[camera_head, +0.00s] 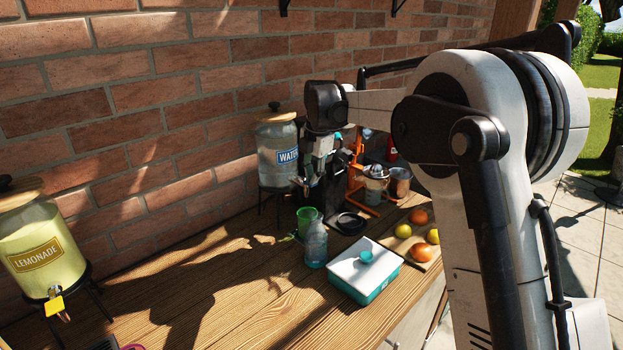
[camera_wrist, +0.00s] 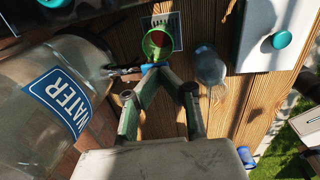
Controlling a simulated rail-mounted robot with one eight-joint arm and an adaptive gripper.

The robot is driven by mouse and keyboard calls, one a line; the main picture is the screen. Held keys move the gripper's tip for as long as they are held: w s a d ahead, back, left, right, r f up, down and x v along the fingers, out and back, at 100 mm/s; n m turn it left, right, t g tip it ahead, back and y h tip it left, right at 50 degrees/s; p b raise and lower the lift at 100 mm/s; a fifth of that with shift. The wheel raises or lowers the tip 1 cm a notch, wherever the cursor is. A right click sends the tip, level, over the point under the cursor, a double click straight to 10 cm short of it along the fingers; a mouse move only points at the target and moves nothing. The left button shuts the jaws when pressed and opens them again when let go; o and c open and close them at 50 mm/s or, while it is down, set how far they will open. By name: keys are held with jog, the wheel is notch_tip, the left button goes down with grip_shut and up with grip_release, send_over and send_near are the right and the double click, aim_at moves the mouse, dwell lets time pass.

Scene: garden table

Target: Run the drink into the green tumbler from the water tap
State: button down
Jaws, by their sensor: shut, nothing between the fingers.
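The water dispenser (camera_head: 277,150) is a clear jar with a blue WATER label and a wooden lid, on a stand by the wall. It also fills the left of the wrist view (camera_wrist: 38,120). The green tumbler (camera_head: 307,216) stands below the front of its tap. In the wrist view the tumbler (camera_wrist: 146,45) is seen from above, on a dark grate. My gripper (camera_wrist: 160,73) is shut and empty, its fingertips at the blue tap lever (camera_wrist: 150,67). I cannot tell whether they touch it. No stream is clearly visible, and the tumbler's fill is unclear.
A clear bottle (camera_head: 315,245) stands just in front of the tumbler. A white-lidded teal box (camera_head: 352,278) and a board with fruit (camera_head: 424,262) are to the right. A lemonade dispenser (camera_head: 42,245) stands at the left. The table between is clear.

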jog(key=shift+s+d+f+t+y+b, duration=0.1)
jog(key=shift+s+f+t+y+b, duration=0.05)
jog(key=shift+f+t+y+b, duration=0.4)
jog(key=shift+s+d+f+t+y+b, duration=0.1)
jog(key=shift+f+t+y+b, duration=0.2)
jog(key=shift+b, duration=0.35)
jog(key=shift+r, duration=0.15)
dwell(1.8)
jog(key=shift+r+p, duration=0.55)
jog(key=shift+r, duration=0.5)
notch_tip(320, 180, up, 14)
jog(key=p, duration=0.1)
jog(key=shift+s+d+f, duration=0.2)
jog(key=shift+d+f, duration=0.05)
